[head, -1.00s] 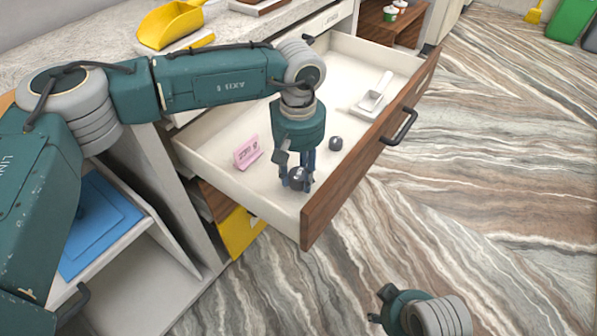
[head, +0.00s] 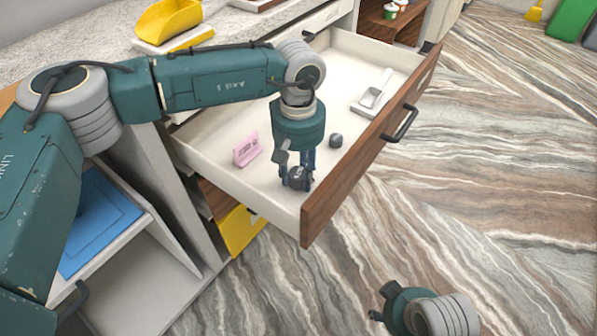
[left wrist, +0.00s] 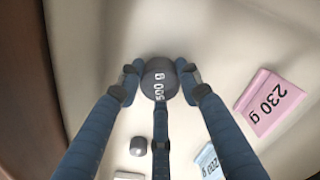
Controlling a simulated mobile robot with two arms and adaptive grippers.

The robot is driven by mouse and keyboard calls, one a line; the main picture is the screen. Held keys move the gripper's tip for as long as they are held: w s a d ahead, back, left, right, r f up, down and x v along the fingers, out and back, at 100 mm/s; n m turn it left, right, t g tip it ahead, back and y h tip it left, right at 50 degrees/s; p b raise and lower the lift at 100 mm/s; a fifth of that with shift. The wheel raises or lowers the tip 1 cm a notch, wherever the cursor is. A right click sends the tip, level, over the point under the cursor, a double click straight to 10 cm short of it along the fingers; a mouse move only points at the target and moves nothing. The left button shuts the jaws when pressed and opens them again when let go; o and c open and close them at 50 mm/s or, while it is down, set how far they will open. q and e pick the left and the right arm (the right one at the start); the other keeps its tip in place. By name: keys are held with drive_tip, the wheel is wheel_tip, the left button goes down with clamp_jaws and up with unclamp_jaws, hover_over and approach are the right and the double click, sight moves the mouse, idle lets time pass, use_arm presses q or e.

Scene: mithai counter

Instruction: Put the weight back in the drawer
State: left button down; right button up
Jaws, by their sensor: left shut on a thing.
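A dark grey round weight (head: 299,180) is between the fingers of my left gripper (head: 297,183), low inside the front end of the open drawer (head: 210,139). In the left wrist view the weight (left wrist: 160,78) bears white lettering that reads about "500 g", and the fingers (left wrist: 160,82) touch it on several sides. I cannot tell whether it rests on the drawer floor. My right gripper (head: 381,303) is low over the floor at the bottom; its fingers are too small to judge.
A light blue card (left wrist: 209,161) shows in the left wrist view. A yellow scoop (head: 168,22) is on the counter (head: 75,55).

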sight(299, 172)
use_arm(q)
drive_tip(key=shift+f, duration=0.15)
use_arm(e)
drive_tip(key=shift+s+r, duration=0.1)
drive_tip(key=shift+s, duration=0.1)
use_arm(q)
drive_tip(key=c, duration=1.1)
unclamp_jaws()
use_arm(e)
drive_tip(key=shift+r, duration=0.15)
drive_tip(key=shift+d, duration=0.1)
use_arm(q)
wheel_tip(299, 172, up, 12)
